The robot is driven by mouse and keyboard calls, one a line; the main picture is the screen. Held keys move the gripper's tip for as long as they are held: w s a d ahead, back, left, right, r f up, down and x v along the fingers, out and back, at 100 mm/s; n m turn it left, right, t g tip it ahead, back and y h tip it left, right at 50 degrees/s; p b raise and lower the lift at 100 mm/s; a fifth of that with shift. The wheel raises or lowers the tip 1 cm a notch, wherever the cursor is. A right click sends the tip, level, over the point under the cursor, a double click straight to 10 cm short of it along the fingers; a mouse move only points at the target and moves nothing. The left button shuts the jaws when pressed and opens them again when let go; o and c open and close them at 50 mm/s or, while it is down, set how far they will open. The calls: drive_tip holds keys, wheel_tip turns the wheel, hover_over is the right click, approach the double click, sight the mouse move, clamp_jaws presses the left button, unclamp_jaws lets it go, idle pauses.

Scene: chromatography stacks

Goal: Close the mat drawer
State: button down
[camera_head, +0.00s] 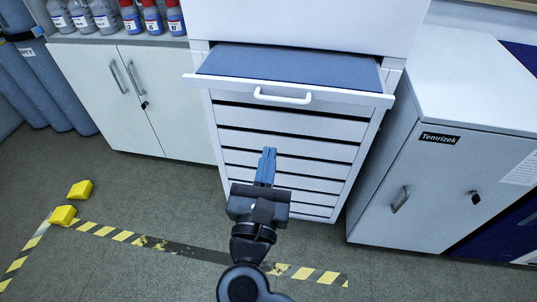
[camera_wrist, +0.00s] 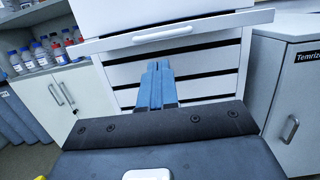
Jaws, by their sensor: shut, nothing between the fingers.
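The mat drawer (camera_head: 310,82) is the top drawer of a white cabinet and stands pulled out, with a blue mat (camera_head: 290,66) inside. Its white bar handle (camera_head: 283,97) is on the front face. In the wrist view the drawer front (camera_wrist: 225,24) and handle (camera_wrist: 162,34) show above my gripper. My gripper (camera_head: 268,155) has blue fingers, shut together and empty, below and in front of the drawer front, apart from it. The fingers also show in the wrist view (camera_wrist: 158,72). The drawers below (camera_head: 285,141) look shut.
A grey-white cabinet labelled Temrizek (camera_head: 400,195) stands at the right. White double doors (camera_head: 145,100) are at the left, with several bottles (camera_head: 105,15) on top. Yellow blocks (camera_head: 63,215) and striped tape (camera_head: 110,233) lie on the floor.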

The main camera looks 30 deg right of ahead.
sight(290, 62)
drive_tip(key=p+x, duration=0.2)
drive_tip(key=x, duration=0.9)
drive_tip(key=shift+d, duration=0.15)
drive_tip(key=shift+w+r, duration=0.1)
drive_tip(key=f+b+x, duration=0.1)
drive_tip(key=x, duration=0.4)
drive_tip(key=f+b+x, duration=0.1)
drive_tip(key=b+x, duration=0.1)
drive_tip(key=x, duration=0.4)
drive_tip(key=f+b+x, duration=0.1)
drive_tip(key=b+x, duration=0.1)
drive_tip(key=x, duration=0.4)
drive_tip(key=shift+w+d, duration=0.25)
drive_tip(key=shift+d, duration=0.2)
drive_tip(key=shift+w+d+r, duration=0.25)
drive_tip(key=shift+d, duration=0.1)
